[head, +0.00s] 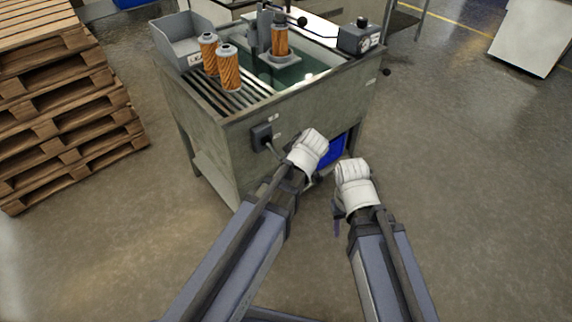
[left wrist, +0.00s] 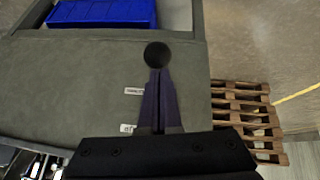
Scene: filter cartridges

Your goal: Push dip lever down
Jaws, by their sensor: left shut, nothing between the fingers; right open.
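A dark box with a thin rod (head: 262,137) is on the tank's front panel and appears to be the lever; the rod runs behind my left gripper. In the left wrist view a round black knob (left wrist: 157,55) is right at the tips of my left gripper (left wrist: 157,75), which is shut and empty. I cannot tell whether they touch. In the head view my left gripper (head: 318,178) is mostly hidden by its pale wrist. My right gripper (head: 337,228) is open and empty, over the floor right of the left one and apart from the tank.
The grey tank (head: 215,125) carries several orange cartridges (head: 230,72), a grey bin (head: 183,42) and a control box (head: 358,38). Another ball-ended lever (head: 301,21) is at the back. A blue bin (head: 332,152) sits low.

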